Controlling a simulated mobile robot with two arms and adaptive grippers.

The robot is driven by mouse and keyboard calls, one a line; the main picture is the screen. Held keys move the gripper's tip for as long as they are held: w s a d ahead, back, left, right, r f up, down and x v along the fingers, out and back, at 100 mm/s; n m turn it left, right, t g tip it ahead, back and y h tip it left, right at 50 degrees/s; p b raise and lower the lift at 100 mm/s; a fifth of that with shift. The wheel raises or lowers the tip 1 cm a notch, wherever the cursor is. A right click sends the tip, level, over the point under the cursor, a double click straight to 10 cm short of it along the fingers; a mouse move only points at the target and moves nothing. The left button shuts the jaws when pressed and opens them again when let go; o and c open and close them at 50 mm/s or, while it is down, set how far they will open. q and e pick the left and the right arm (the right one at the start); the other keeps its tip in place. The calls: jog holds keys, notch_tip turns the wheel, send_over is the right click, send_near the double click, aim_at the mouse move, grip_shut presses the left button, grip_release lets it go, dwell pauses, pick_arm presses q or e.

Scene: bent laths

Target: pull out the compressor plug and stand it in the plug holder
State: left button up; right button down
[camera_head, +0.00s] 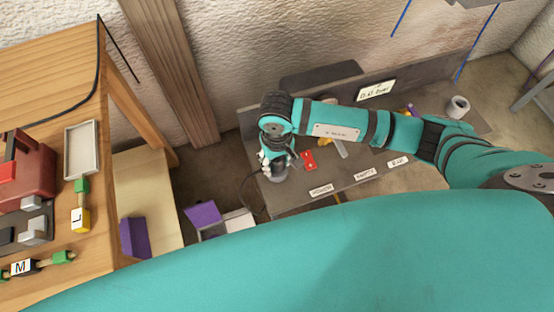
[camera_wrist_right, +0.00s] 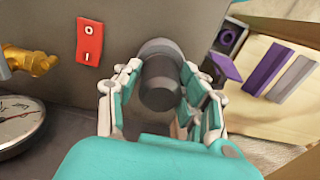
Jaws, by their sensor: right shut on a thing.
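My right gripper (camera_head: 274,158) is at the left end of the grey bench, pointing down. In the right wrist view its fingers (camera_wrist_right: 160,100) are shut on a dark grey, round plug (camera_wrist_right: 160,82). A wider grey collar (camera_wrist_right: 157,48) shows behind the plug, against the grey panel. I cannot tell whether the plug is still seated in it. In the head view a grey round part (camera_head: 279,174) shows just under the fingers, and a black cable (camera_head: 243,192) loops beside it. I cannot pick out the plug holder for certain. My left gripper is not in view.
A red switch (camera_head: 309,160) is just right of the gripper; it also shows in the wrist view (camera_wrist_right: 89,43), with a brass tap (camera_wrist_right: 30,62) and gauge (camera_wrist_right: 18,120). A grey cup (camera_head: 458,107) stands far right. Purple-lidded boxes (camera_head: 203,213) lie left, below the bench.

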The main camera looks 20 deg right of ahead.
jog(key=shift+f, duration=0.25)
dwell(0.3)
jog(key=shift+c, duration=0.9)
grip_release()
jog(key=shift+r, duration=0.1)
jog(key=shift+r+p, duration=1.7)
jog(key=shift+r, duration=2)
